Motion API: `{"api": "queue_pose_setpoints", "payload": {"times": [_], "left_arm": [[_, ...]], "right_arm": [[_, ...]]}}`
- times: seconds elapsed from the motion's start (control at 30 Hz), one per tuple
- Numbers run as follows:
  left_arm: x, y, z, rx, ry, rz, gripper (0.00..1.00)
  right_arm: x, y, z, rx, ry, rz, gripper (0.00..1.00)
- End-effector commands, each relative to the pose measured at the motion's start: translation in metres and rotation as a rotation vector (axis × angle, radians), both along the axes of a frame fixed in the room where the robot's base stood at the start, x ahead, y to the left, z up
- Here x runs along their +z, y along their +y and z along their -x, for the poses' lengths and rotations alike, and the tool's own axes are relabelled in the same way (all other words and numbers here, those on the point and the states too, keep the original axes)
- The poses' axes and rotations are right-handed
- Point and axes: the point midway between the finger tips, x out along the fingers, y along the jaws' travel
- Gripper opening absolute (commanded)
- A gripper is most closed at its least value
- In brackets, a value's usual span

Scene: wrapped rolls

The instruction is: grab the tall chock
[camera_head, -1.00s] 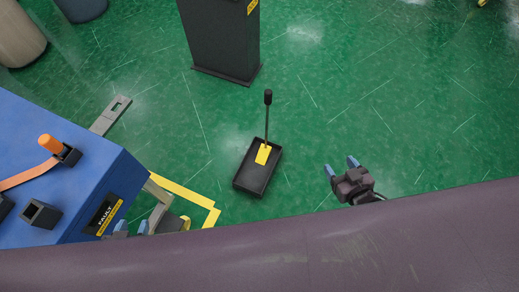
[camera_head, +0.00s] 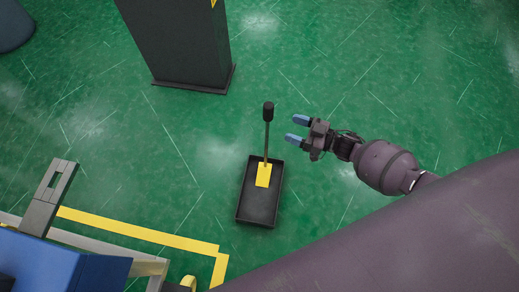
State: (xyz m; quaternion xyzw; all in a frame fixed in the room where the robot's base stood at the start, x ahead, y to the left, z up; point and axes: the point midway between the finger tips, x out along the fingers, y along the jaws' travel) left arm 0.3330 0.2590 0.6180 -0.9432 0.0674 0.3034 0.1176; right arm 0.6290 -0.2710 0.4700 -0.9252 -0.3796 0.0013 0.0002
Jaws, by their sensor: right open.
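The tall chock is seen as a black shallow tray-like base (camera_head: 259,203) on the green floor, with a yellow plate and a thin upright stem ending in a black knob (camera_head: 268,112). My right gripper (camera_head: 297,130) is just right of the stem, its two blue fingers open and pointing left toward it. The fingers look empty, and a gap shows between them and the stem. I cannot tell their height against the knob. My left gripper is not in view.
A dark grey upright cabinet (camera_head: 178,45) stands behind the chock. A blue machine (camera_head: 70,272) with a grey slotted bracket (camera_head: 48,198) is at the lower left. A yellow floor line (camera_head: 140,228) runs beside it. The floor at right is clear.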

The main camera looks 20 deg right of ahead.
Motion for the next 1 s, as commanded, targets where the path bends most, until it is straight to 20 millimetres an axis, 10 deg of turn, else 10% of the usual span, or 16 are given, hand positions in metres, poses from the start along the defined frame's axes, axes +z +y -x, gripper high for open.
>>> {"api": "queue_pose_setpoints", "payload": {"times": [1.0], "left_arm": [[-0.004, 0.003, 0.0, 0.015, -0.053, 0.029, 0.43]], "right_arm": [[0.01, 0.075, -0.074, 0.002, 0.001, -0.001, 0.63]]}}
